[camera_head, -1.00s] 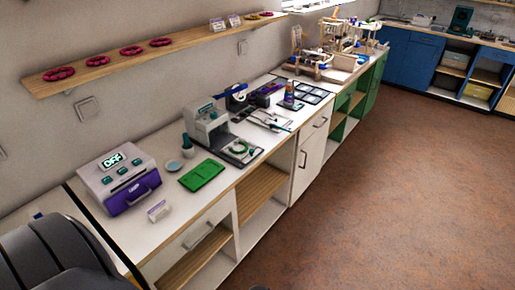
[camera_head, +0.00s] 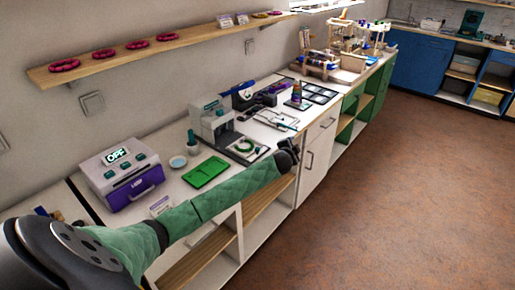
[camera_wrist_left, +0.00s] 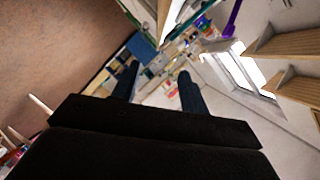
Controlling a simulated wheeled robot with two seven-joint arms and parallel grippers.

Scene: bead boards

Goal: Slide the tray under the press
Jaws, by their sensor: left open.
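The press (camera_head: 208,122), a grey machine with a teal screen, stands on the white counter. A flat tray (camera_head: 230,154) with a green ring on it sticks out at the press's front right. My left gripper (camera_head: 290,152) is open at the counter's front edge, to the right of this tray and apart from it. In the left wrist view its two dark fingers (camera_wrist_left: 157,88) are spread with nothing between them. The tray and the press cannot be made out in that view. My right gripper is out of view.
A wall shelf (camera_head: 150,48) runs above.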

